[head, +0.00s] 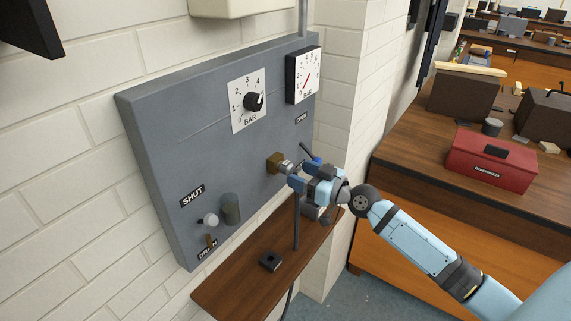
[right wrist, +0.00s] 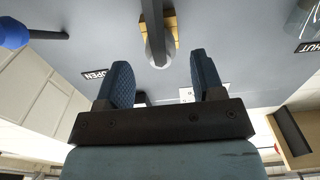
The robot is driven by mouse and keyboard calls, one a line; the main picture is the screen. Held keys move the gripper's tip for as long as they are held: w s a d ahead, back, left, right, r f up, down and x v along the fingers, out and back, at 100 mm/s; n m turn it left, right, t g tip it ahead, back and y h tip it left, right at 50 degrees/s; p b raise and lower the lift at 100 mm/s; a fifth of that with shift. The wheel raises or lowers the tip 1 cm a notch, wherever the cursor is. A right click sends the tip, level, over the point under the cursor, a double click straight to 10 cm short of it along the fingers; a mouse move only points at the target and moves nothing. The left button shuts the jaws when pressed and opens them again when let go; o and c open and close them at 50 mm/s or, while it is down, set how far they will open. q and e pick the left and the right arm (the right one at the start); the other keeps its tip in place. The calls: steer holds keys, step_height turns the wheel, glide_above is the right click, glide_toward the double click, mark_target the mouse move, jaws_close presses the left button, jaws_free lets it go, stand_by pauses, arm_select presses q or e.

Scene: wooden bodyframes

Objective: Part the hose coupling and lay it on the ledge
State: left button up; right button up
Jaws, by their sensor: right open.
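The silver hose coupling (head: 286,167) sits on a brass block (head: 274,162) that stands out from the grey panel. My right gripper (head: 294,175) is right in front of it, with blue fingers apart. In the right wrist view the rounded silver coupling (right wrist: 160,50) lies centred between the open fingertips (right wrist: 160,66), with brass behind it. I cannot tell whether a finger touches it. A dark hose (head: 297,225) hangs below the gripper past the ledge; its join is hidden. The brown wooden ledge (head: 235,292) runs below the panel. My left gripper is not in view.
A black block with a hole (head: 270,261) lies on the ledge, with bare wood around it. The panel carries a dial knob (head: 254,101), a gauge (head: 304,76), a grey cylinder (head: 231,208) and a small lever (head: 210,221). A blue-ended lever (right wrist: 14,33) is near the gripper.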

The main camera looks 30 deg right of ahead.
mark_target(294, 171)
steer(key=x, duration=0.3)
steer(key=shift+w+a, duration=0.1)
steer(key=shift+w, duration=0.05)
steer(key=shift+w+a, duration=0.2)
steer(key=shift+w, duration=0.3)
steer(key=shift+b, duration=0.3)
stand_by(0.6)
jaws_close()
steer(key=shift+b+v, duration=0.5)
steer(key=shift+v, duration=2.5)
